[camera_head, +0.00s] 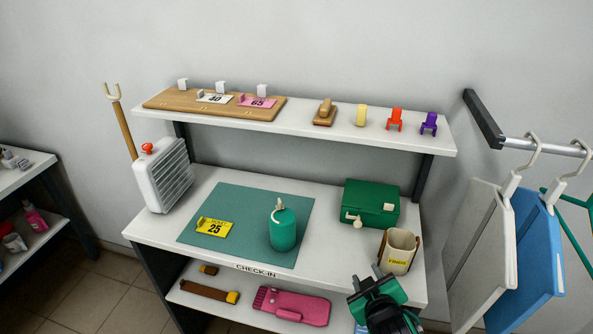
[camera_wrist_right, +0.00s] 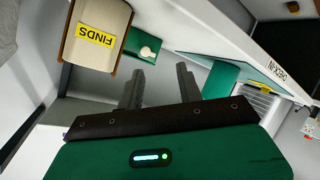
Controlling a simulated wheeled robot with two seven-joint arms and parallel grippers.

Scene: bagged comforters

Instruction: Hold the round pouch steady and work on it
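The round pouch (camera_head: 284,230) is a small teal, rounded upright thing with a pale piece at its top. It stands on the right part of the teal mat (camera_head: 235,195) on the desk. My right gripper (camera_head: 367,276) is at the desk's front right edge, in front of the FINDS bin and apart from the pouch. In the right wrist view its two fingers (camera_wrist_right: 160,86) are spread with nothing between them. My left gripper is not in view.
The cream FINDS bin (camera_head: 399,251) and green box (camera_head: 371,204) stand on the desk's right. A yellow 25 tag (camera_head: 215,227) lies left of the pouch. A white heater-like unit (camera_head: 163,178) stands at left. Hanging bags (camera_head: 485,250) crowd the right side. An upper shelf (camera_head: 340,127) overhangs the back.

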